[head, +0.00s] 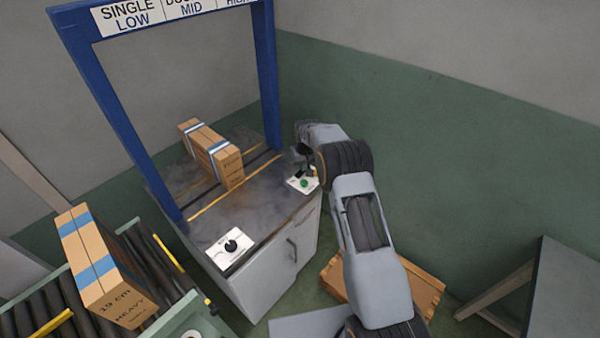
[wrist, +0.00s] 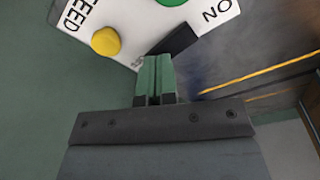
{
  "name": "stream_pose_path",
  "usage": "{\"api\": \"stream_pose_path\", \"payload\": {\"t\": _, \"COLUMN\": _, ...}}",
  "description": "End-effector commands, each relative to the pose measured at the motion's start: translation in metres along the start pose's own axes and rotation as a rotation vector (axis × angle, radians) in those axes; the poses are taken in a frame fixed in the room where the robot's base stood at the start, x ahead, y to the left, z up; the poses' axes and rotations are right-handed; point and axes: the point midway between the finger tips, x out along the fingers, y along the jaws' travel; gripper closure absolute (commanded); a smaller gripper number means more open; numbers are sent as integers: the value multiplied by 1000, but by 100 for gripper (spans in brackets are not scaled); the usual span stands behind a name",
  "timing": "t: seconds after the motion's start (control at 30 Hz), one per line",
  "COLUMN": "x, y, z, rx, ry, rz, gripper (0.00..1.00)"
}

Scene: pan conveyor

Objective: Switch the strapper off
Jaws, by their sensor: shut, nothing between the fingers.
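The strapper is a grey cabinet (head: 262,275) with a dark top and a blue arch (head: 115,120) over it. A white control plate (head: 293,183) sits at its right corner. In the wrist view the plate (wrist: 125,20) carries a green button beside the word ON, a yellow button (wrist: 106,41) by the word FEED, and a dark block (wrist: 174,42) at its edge. My gripper (wrist: 157,62) is shut and empty, its green fingertips close to the dark block; I cannot tell if they touch. In the head view my gripper (head: 303,150) is above the plate, partly hidden by my arm.
A strapped carton (head: 212,155) stands under the arch. A second white plate with a black knob (head: 232,246) is at the front left corner. Another carton (head: 100,268) is on the roller conveyor at left. A wooden crate (head: 420,285) is on the floor, a grey table (head: 565,290) at right.

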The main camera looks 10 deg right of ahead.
Motion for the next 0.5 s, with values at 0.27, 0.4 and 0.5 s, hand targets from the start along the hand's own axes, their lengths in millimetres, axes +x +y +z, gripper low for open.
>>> {"api": "stream_pose_path", "payload": {"t": 0.27, "x": -27, "y": 0, "z": -5, "rx": 0, "ry": 3, "rz": 0, "gripper": 100}}
{"api": "stream_pose_path", "payload": {"t": 0.4, "x": -39, "y": 0, "z": -7, "rx": 0, "ry": 4, "rz": 1, "gripper": 100}}
{"api": "stream_pose_path", "payload": {"t": 0.5, "x": -48, "y": 0, "z": -8, "rx": 0, "ry": 4, "rz": 1, "gripper": 100}}
